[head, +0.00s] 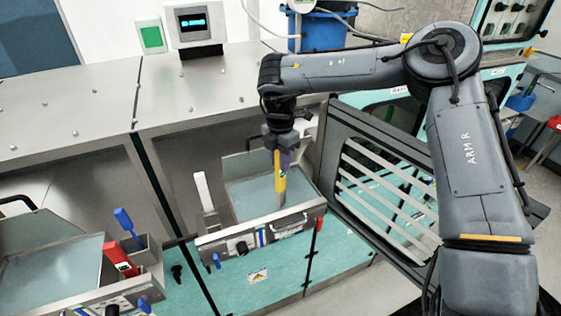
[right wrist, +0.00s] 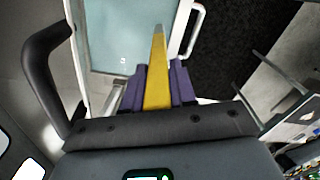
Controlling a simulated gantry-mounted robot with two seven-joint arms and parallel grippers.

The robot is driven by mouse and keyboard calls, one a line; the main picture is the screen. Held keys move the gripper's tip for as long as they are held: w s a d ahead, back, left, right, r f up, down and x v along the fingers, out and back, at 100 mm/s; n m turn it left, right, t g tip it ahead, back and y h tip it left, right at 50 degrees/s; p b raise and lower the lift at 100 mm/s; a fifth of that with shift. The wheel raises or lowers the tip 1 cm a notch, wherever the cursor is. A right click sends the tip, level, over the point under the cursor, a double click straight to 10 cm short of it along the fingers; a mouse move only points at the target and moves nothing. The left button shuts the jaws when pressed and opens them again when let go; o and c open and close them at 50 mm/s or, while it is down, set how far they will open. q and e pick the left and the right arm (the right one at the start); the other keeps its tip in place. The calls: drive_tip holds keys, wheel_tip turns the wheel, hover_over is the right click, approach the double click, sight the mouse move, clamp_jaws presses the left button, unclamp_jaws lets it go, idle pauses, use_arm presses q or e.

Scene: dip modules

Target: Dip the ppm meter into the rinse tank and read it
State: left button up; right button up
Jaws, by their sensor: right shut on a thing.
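The ppm meter (head: 280,183) is a slim yellow stick, held upright with its tip pointing down. My right gripper (head: 285,160), with purple fingers, is shut on its upper part. The middle tank (head: 308,212), a steel basin with pale blue-grey liquid, lies below it; I take this for the rinse tank. In the right wrist view the yellow meter (right wrist: 157,75) stands between the purple fingers, its grey tip against the liquid surface (right wrist: 125,35). I cannot tell whether the tip touches the liquid. The meter's readout is not visible. My left gripper is not in view.
A second tank (head: 55,280) stands at the lower left, with a red tool (head: 121,259) and a blue-handled tool (head: 128,224) beside it. A white-handled tool (head: 203,190) stands at the middle tank's left. A slatted dark frame (head: 375,150) is at its right. A display box (head: 193,24) stands behind.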

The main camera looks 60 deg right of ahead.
drive_tip(key=shift+r+p, duration=1.6)
drive_tip(key=shift+r, duration=0.85)
